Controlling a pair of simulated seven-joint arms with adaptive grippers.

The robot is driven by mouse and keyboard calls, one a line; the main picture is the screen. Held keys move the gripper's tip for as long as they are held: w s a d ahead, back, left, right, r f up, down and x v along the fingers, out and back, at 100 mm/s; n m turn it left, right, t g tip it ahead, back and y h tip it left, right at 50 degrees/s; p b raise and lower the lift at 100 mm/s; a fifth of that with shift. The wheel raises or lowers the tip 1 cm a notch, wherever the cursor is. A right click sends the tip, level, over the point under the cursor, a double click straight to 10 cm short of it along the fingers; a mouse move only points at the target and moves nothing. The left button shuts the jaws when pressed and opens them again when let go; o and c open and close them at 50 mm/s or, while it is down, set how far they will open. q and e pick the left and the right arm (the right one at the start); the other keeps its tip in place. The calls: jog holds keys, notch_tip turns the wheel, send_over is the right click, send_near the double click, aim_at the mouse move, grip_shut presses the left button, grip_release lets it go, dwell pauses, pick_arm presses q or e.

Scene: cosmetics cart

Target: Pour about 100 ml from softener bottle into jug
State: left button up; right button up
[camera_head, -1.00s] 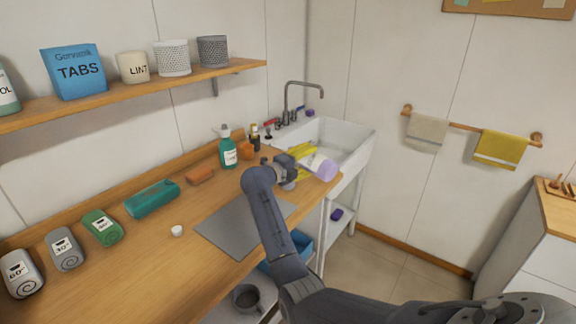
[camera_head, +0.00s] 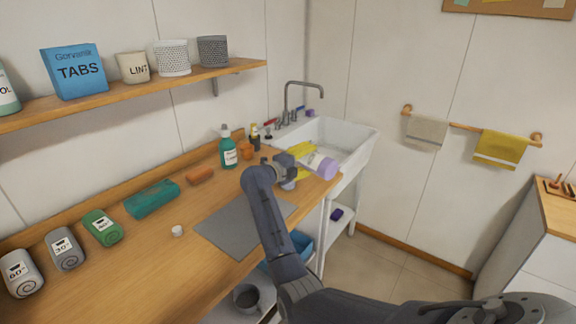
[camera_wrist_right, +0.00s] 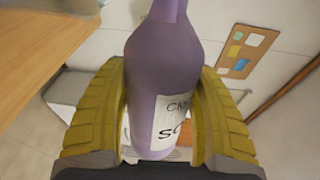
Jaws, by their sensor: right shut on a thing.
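The purple softener bottle (camera_head: 328,168) with a white label is tilted far over above the counter's sink end, its base toward the right. Its neck is hidden behind my right gripper (camera_head: 302,160). That gripper's yellow fingers are shut around the bottle; the right wrist view shows one on each side of the bottle (camera_wrist_right: 160,60). A small pale lavender thing (camera_head: 288,185) shows just below the gripper, mostly hidden; it may be the jug, but I cannot tell. No liquid stream is visible. My left gripper is not in view.
A grey mat (camera_head: 235,232) and a white cap (camera_head: 177,231) lie on the wooden counter. A teal spray bottle (camera_head: 229,153) and small bottles stand behind. The white sink (camera_head: 362,155) is to the right. Rolled towels line the left.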

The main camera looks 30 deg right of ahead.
dwell(1.3)
jog(key=shift+s+f+m, duration=0.15)
jog(key=shift+f+m, duration=0.65)
jog(key=shift+m, duration=0.3)
jog(key=shift+s+f+m+t, duration=0.3)
jog(key=shift+f+m+t, duration=0.1)
jog(key=shift+f+m, duration=0.15)
jog(key=shift+w+r+m, duration=0.15)
jog(key=shift+m, duration=0.3)
